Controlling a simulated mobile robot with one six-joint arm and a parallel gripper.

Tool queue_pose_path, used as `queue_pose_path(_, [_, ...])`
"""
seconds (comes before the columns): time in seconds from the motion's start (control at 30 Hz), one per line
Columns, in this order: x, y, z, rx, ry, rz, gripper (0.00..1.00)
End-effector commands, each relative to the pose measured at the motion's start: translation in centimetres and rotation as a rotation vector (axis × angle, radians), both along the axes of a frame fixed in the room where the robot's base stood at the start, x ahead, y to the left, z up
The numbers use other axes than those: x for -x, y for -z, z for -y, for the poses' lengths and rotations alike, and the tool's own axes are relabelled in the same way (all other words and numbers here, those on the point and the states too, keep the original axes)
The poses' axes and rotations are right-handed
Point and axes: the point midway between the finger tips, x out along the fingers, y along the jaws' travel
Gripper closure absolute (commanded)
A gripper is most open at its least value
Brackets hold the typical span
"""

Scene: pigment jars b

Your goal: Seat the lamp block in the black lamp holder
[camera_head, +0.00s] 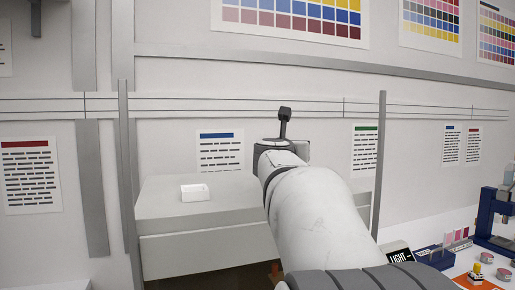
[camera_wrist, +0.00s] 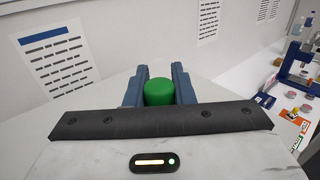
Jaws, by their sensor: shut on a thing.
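My gripper (camera_wrist: 159,72) shows in the wrist view with its two blue-grey fingers closed on a green, round-topped piece (camera_wrist: 159,93). The green piece sits between the fingers; its lower part is hidden behind the dark front bar of my wrist. I cannot tell for sure that it is the lamp block. I cannot make out the black lamp holder in either view.
A pale grey cabinet (camera_head: 207,240) stands against the wall with a small white block (camera_head: 195,192) on top. A black sign reading LIGHT (camera_head: 399,252), a blue tray (camera_head: 436,259) and a blue stand (camera_head: 493,222) are on the white bench at right. Upright posts flank the cabinet.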

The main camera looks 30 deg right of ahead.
Motion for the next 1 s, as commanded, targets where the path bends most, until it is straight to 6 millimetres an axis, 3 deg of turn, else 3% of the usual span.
queue_pose_path(1.0, [0.0,2.2,0.0,0.0,0.0,0.0,1.0])
